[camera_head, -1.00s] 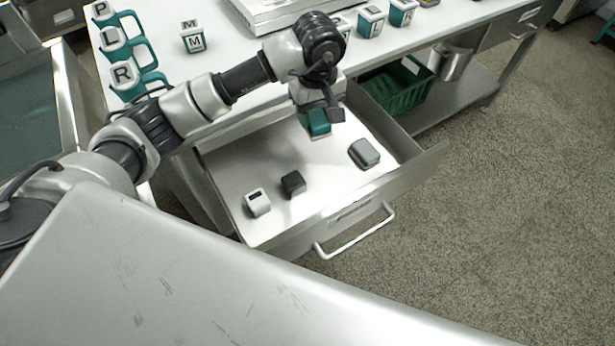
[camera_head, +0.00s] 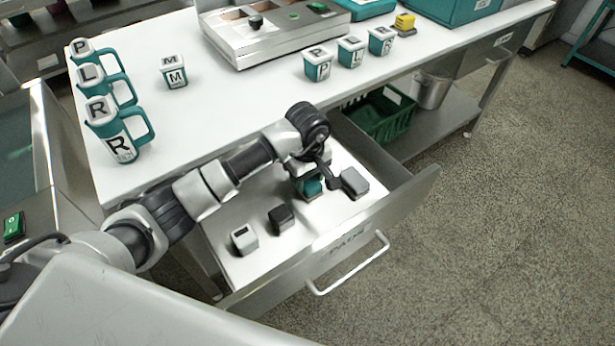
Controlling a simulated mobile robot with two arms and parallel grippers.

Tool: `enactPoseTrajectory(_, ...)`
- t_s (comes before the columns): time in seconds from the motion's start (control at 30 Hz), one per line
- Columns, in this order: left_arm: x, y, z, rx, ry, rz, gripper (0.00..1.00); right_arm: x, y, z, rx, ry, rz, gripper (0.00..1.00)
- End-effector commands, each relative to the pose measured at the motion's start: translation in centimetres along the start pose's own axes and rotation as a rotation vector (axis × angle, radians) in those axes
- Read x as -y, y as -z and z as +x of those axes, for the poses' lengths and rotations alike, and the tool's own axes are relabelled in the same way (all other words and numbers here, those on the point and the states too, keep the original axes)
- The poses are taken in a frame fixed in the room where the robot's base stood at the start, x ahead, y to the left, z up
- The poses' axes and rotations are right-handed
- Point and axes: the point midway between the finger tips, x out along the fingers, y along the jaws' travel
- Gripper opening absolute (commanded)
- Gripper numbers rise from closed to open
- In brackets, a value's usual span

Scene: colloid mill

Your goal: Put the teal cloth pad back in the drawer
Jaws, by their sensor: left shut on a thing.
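The teal cloth pad (camera_head: 312,187) is in my left gripper (camera_head: 316,180), inside the open drawer (camera_head: 345,252). Its lower end is at or close to the drawer floor; I cannot tell whether it touches. My left gripper is shut on it, and its fingers and wrist hide part of the pad. A grey block (camera_head: 354,183) lies right beside the gripper. My right gripper is not in view.
The drawer handle (camera_head: 348,264) sticks out in front. On the white table (camera_head: 215,110) stand lettered mugs (camera_head: 118,130), lettered cups (camera_head: 318,64) and a metal tray unit (camera_head: 270,40). A green crate (camera_head: 385,118) and a metal bucket (camera_head: 432,90) are on the lower shelf.

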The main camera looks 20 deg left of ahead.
Motion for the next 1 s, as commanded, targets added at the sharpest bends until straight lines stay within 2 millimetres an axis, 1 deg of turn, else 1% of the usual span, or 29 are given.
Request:
enactPoseTrajectory(0.3, -0.04, 0.03, 0.08, -0.001, -0.002, 0.001, 0.26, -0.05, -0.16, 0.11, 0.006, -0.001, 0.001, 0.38)
enactPoseTrajectory(0.43, -0.04, 0.02, 0.2, -0.001, -0.002, 0.001, 0.26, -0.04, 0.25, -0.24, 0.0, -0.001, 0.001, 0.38)
enactPoseTrajectory(0.47, -0.04, 0.02, 0.2, 0.0, -0.002, 0.001, 0.49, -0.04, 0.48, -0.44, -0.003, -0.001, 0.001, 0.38)
enactPoseTrajectory(0.6, -0.04, 0.01, 0.16, 0.0, -0.002, 0.001, 0.71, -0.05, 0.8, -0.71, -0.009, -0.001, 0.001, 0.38)
enactPoseTrajectory(0.63, -0.04, 0.01, 0.16, 0.0, -0.002, 0.001, 0.73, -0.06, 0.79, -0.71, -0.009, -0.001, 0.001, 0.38)
enactPoseTrajectory(1.0, -0.04, -0.02, -0.13, 0.0, -0.002, 0.001, 0.73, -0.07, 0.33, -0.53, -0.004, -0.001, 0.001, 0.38)
